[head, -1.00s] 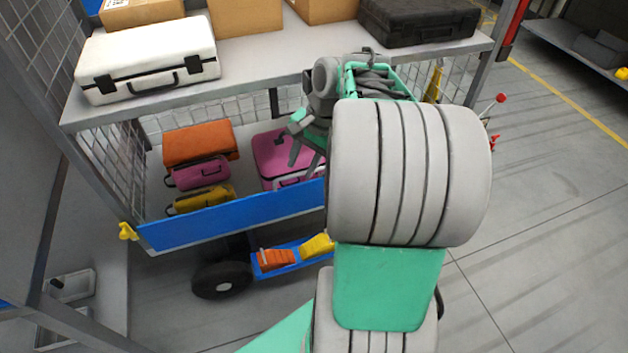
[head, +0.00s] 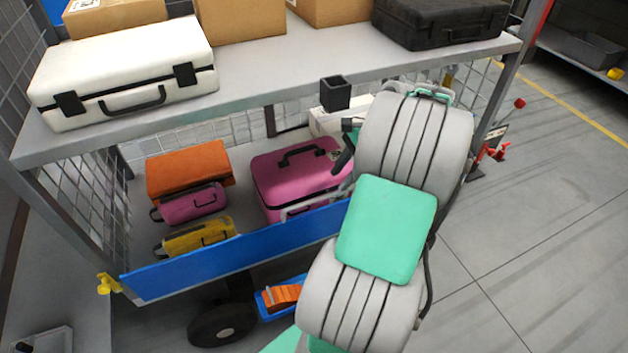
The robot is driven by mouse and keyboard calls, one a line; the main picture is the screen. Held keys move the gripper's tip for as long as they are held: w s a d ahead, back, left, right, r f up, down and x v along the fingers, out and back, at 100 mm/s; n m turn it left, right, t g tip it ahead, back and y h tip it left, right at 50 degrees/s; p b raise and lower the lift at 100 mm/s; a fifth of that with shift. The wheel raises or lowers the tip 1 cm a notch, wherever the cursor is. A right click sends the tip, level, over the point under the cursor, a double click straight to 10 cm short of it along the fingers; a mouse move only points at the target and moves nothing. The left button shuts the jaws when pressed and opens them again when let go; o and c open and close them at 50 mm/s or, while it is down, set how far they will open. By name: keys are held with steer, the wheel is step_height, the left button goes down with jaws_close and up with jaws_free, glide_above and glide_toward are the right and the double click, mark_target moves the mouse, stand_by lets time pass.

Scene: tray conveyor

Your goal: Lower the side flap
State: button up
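The side flap (head: 235,252) is a long blue panel along the front of the cart's lower deck. It stands upright, and its right end is hidden behind my arm. A yellow latch-like piece (head: 108,284) sits by its left end. My gripper (head: 346,148) is mostly hidden behind my own arm. Only a small dark and green part shows near the pink case, above and behind the flap's right part. I cannot tell whether its fingers are open or touch anything.
Behind the flap lie a pink case (head: 300,172), an orange case (head: 188,170), a small pink bag (head: 190,204) and a yellow case (head: 196,238). The shelf (head: 255,70) above holds a white suitcase (head: 130,72), boxes and a black case (head: 440,22).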

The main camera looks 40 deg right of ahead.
mark_target(324, 196)
steer(key=b+x, duration=0.1)
steer(key=x, duration=0.1)
steer(key=b+x, duration=0.1)
steer(key=x, duration=0.2)
steer(key=b+x, duration=0.2)
steer(key=x, duration=0.1)
steer(key=shift+w+d+r, duration=0.1)
steer(key=shift+w, duration=0.15)
jaws_close()
stand_by(1.1)
